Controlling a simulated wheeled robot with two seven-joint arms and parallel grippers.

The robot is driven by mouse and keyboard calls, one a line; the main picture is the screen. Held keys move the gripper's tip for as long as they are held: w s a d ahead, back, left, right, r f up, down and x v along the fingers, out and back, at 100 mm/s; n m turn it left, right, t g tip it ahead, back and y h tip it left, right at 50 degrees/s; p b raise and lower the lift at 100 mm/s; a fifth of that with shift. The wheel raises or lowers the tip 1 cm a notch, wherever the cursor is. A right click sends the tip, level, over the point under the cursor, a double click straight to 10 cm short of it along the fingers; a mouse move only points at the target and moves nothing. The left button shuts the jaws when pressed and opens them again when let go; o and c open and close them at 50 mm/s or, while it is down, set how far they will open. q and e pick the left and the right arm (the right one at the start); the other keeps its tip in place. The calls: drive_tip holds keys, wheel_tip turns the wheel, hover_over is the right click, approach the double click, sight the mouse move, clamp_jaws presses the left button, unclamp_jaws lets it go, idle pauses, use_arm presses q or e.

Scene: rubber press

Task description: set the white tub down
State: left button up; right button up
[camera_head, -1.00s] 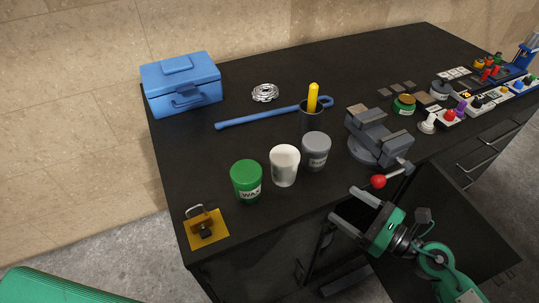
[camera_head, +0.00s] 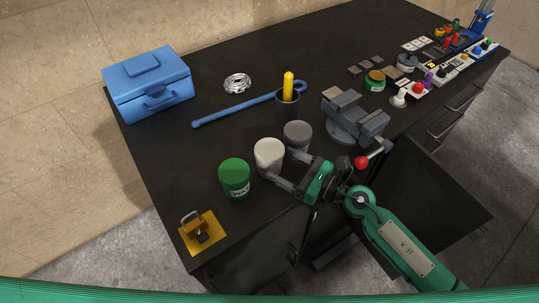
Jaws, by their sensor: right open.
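The white tub (camera_head: 268,156) stands upright on the black workbench, between the green tub (camera_head: 234,177) on its left and the grey tub (camera_head: 298,135) on its right. My right gripper (camera_head: 286,168) reaches in from the right with its jaws spread. One finger is at the white tub's lower right side and the other is in front of the grey tub. I cannot tell whether either finger touches a tub. The gripper hides part of the grey tub's front. My left gripper is not in view.
A dark cup with a yellow-handled tool (camera_head: 288,90) stands behind the tubs. A grey vise (camera_head: 354,117) with a red-knobbed handle is right of them. A blue toolbox (camera_head: 148,82), a blue bar (camera_head: 244,107) and a padlock on a yellow plate (camera_head: 202,233) are also on the bench.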

sight(269, 157)
drive_tip(key=p+x, duration=0.1)
drive_tip(key=x, duration=0.4)
drive_tip(key=shift+a, duration=0.15)
drive_tip(key=shift+c, duration=0.2)
drive_tip(key=c, duration=0.7)
drive_tip(key=shift+r, duration=0.1)
drive_tip(key=shift+c, duration=1.2)
drive_tip(key=shift+r, duration=0.1)
